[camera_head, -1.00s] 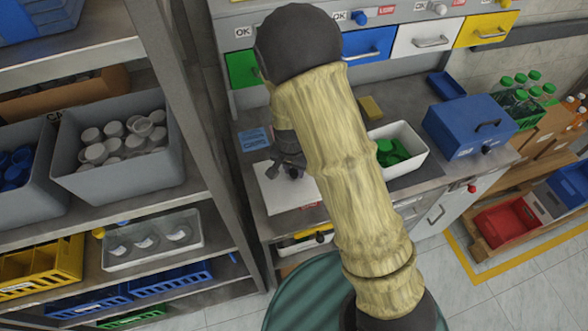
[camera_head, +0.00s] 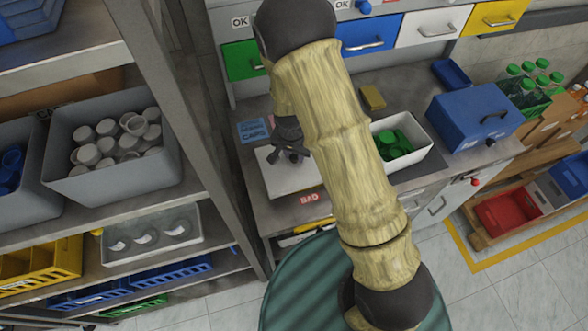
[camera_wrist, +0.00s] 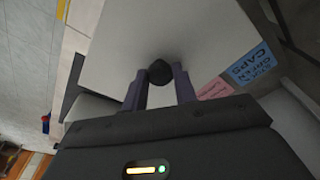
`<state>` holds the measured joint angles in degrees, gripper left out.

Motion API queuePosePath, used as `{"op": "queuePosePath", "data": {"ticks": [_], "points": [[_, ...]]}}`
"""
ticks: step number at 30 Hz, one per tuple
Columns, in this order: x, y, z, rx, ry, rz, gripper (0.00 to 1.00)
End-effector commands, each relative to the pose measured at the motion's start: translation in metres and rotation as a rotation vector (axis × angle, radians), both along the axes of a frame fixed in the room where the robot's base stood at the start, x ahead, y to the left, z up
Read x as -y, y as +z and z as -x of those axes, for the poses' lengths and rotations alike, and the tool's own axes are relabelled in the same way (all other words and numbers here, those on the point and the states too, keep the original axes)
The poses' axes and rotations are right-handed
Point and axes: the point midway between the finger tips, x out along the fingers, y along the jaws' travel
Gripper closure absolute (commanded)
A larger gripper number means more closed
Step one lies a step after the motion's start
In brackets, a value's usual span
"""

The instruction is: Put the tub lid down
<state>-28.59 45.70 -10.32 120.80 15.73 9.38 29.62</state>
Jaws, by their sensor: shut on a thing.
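The tub lid (camera_head: 272,176) is a flat white panel over the left part of the bench. In the wrist view the white lid (camera_wrist: 215,40) spreads under my fingers, and its dark round knob (camera_wrist: 160,66) sits between them. My gripper (camera_wrist: 160,80) is shut on this knob. In the head view my gripper (camera_head: 290,154) is above the lid, partly hidden by my arm. I cannot tell whether the lid touches the bench. A white open tub (camera_head: 424,153) with green caps stands to the right, its left side hidden by my arm.
A blue label (camera_head: 253,130) lies behind the lid and a red BAD label (camera_head: 309,198) by its front right corner. A blue box (camera_head: 470,120) stands right of the tub. A grey shelf post (camera_head: 185,130) rises on the left. A yellow block (camera_head: 373,97) lies behind.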

Motion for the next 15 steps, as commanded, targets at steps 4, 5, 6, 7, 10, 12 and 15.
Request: {"op": "queuePosePath", "data": {"ticks": [4, 5, 6, 7, 10, 12, 15], "points": [[0.0, -0.021, 0.001, -0.004, 0.002, 0.002, 0.96], [0.0, -0.025, 0.001, -0.004, 0.002, 0.002, 0.96], [0.0, -0.028, 0.001, -0.001, 0.002, 0.001, 0.96], [0.0, -0.03, 0.0, -0.001, 0.002, 0.001, 0.96], [-0.001, -0.034, 0.0, 0.0, 0.002, 0.0, 0.96], [-0.001, -0.034, 0.0, 0.0, 0.002, 0.0, 0.96], [-0.001, -0.034, 0.0, 0.0, 0.002, 0.0, 0.96]]}}
